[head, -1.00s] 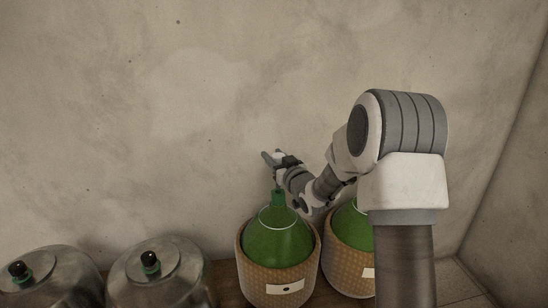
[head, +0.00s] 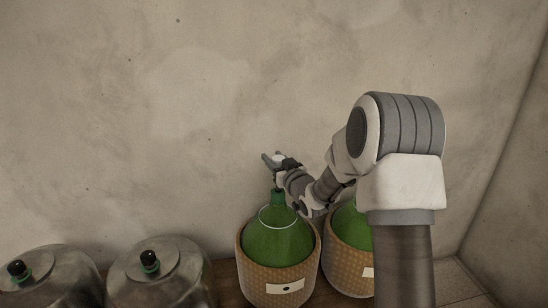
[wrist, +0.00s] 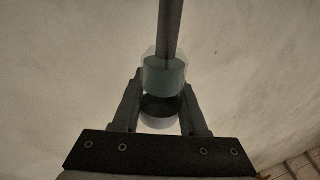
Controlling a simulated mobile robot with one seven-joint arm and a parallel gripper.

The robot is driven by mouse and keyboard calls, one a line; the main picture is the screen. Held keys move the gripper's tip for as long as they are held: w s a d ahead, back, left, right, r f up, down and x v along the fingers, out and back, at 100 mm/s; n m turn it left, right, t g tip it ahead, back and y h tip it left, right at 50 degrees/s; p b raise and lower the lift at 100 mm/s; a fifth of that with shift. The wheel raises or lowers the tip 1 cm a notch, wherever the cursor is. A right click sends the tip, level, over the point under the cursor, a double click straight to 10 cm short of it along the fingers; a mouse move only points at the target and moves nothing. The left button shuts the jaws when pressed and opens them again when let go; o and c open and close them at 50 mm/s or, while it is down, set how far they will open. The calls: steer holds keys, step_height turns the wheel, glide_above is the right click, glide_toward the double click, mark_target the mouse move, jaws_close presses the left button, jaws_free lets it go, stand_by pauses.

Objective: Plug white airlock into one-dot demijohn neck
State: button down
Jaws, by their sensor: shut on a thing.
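The one-dot demijohn (head: 278,240) is a green bottle in a woven basket, with one dark dot on its white label (head: 287,287). Its neck (head: 278,198) points up. My gripper (head: 272,161) is just above that neck in the head view. In the wrist view my gripper (wrist: 160,102) is shut on the airlock (wrist: 165,76), which has a clear cup with teal liquid, a grey tube and a pale part between the jaws. The airlock's lower end is close over the neck; whether it is inside the neck I cannot tell.
A second green demijohn (head: 348,235) in a basket stands to the right, partly behind my arm. Two metal vessels (head: 160,278) with dark-knobbed lids stand at the left. A plain wall (head: 150,120) rises close behind.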

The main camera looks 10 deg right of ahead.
steer(key=shift+f, duration=1.45)
steer(key=shift+f, duration=0.25)
steer(key=shift+c, duration=1.8)
jaws_free()
steer(key=p+v, duration=0.3)
steer(key=v, duration=1.4)
steer(key=shift+s, duration=0.25)
steer(key=shift+w+d+r, duration=0.1)
